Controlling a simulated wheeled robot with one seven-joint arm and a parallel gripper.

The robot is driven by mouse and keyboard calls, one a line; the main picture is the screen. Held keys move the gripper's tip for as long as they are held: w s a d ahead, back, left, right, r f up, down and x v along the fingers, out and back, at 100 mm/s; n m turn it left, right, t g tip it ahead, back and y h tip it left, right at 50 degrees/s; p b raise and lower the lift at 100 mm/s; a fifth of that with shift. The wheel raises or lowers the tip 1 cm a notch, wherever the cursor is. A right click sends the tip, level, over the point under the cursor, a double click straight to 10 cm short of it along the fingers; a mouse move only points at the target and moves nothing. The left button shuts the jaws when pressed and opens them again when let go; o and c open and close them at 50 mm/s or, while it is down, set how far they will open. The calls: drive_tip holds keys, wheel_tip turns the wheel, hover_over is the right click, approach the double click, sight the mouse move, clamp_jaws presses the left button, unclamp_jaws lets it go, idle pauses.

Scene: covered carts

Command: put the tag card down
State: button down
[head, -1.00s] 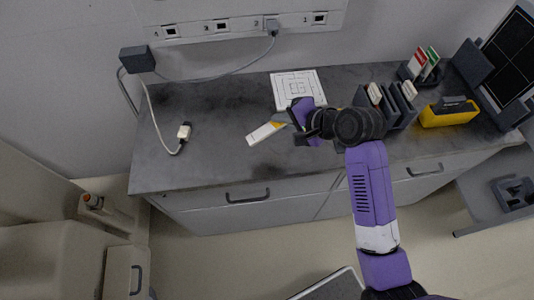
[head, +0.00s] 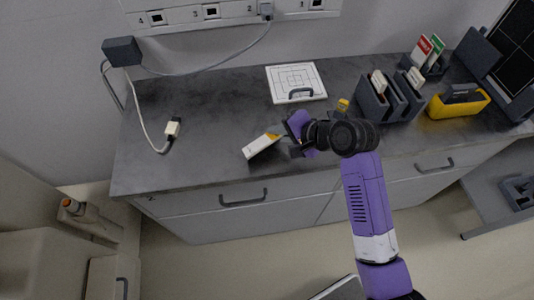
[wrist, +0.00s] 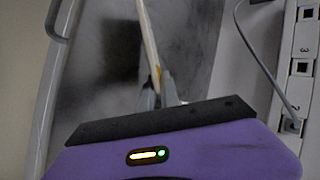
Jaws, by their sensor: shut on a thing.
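The tag card (head: 260,147) is white with a yellow-orange end. My gripper (head: 285,139) is shut on that yellow end, and the card sticks out to the left over the front part of the grey counter (head: 215,150). The card looks tilted, with a dark shadow beside it; I cannot tell whether its lower edge touches the counter. In the wrist view the card (wrist: 148,38) shows nearly edge-on between the fingertips (wrist: 158,92). The held end is partly hidden by the fingers.
A white panel with a handle (head: 296,80) lies behind my gripper. A dark slotted rack (head: 375,104) and a yellow holder (head: 457,107) stand to the right. A cable plug (head: 172,128) lies left. The counter between plug and card is clear.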

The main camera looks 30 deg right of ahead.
drive_tip(key=c, duration=1.8)
unclamp_jaws()
drive_tip(key=shift+o, duration=0.2)
drive_tip(key=p+v, duration=0.6)
drive_tip(key=v, duration=0.1)
drive_tip(key=shift+r+p, duration=0.1)
drive_tip(key=shift+p, duration=0.2)
drive_tip(key=shift+s+d+r+p, duration=0.15)
drive_tip(key=shift+s+r+p, duration=0.05)
drive_tip(key=shift+s+p, duration=0.2)
wheel_tip(320, 180, up, 8)
drive_tip(key=s+p, duration=0.1)
drive_tip(key=s, duration=0.1)
drive_tip(key=shift+d+p, duration=0.35)
drive_tip(key=shift+d, duration=0.1)
